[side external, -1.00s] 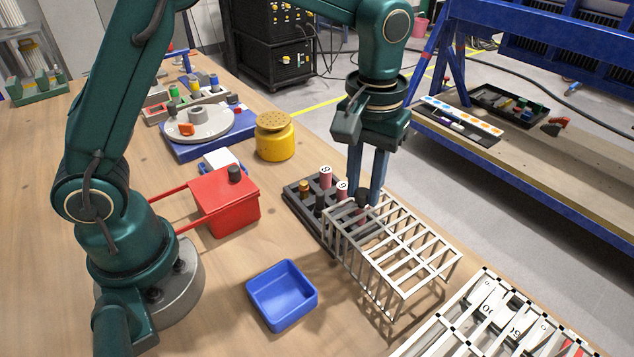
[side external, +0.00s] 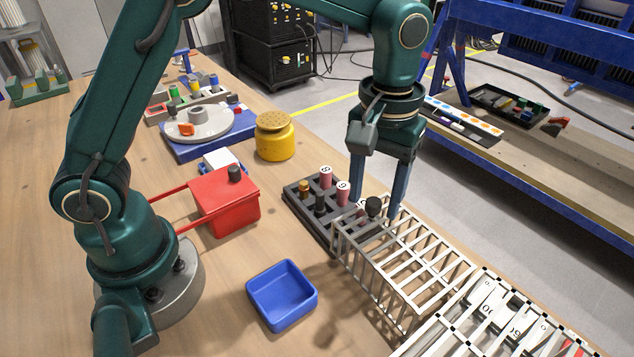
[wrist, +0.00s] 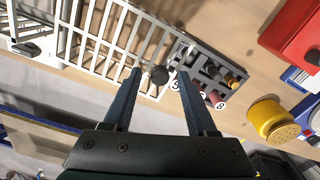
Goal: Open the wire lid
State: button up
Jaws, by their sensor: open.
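The pale wire lid (side external: 425,268) is an open cage of bars with a black knob (side external: 373,206) at its far end. That end stands beside the near right end of a dark rack (side external: 318,232) and partly hides it. Several small bottles in the rack stand uncovered. My gripper (side external: 376,210) is open, its fingers apart on either side of the knob. In the wrist view the knob (wrist: 158,75) shows between the fingertips (wrist: 159,72), with gaps on both sides. I cannot tell whether the lid rests fully on the table.
A pale frame with numbered strips (side external: 500,315) lies at the lid's near right end, close to or touching it. A blue tray (side external: 282,295), red box (side external: 225,200) and yellow canister (side external: 275,138) stand to the left. The wood between blue tray and rack is clear.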

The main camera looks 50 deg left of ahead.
jog(key=shift+r, duration=2.6)
jog(key=s+a+r+t, duration=0.3)
jog(key=s+a+r, duration=0.3)
jog(key=a+r, duration=0.15)
jog(key=s+a+f+m+t, duration=0.2)
jog(key=s+f+m, duration=0.1)
jog(key=s+f, duration=0.3)
jog(key=shift+s+f+m+t, duration=0.3)
jog(key=shift+s+m, duration=0.1)
jog(key=shift+s, duration=0.6)
